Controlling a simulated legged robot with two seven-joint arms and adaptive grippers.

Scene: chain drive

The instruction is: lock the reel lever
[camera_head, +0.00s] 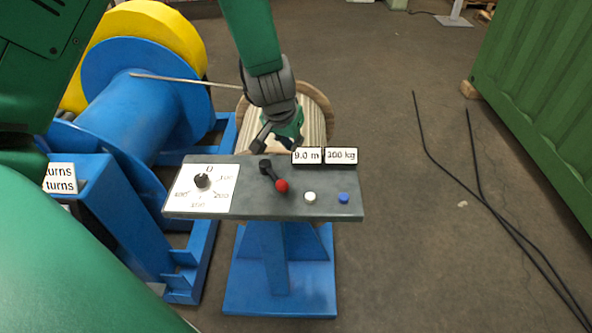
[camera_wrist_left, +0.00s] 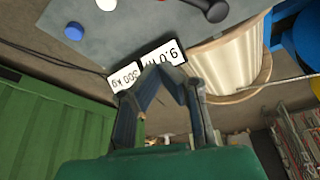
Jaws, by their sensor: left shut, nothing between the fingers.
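The reel lever (camera_head: 274,177) is a short black bar with a red knob (camera_head: 281,185) on the grey control panel (camera_head: 240,207). The red knob lies toward the panel's front edge, with the black pivot behind it. My left gripper (camera_head: 287,143) is shut and empty, above the panel's back edge, behind the lever and apart from it. In the left wrist view my fingers (camera_wrist_left: 168,75) converge near the display labels, and the lever's black part (camera_wrist_left: 210,10) shows at the top, partly cut off. My right gripper is not in view.
A wooden reel (camera_head: 315,115) stands behind.

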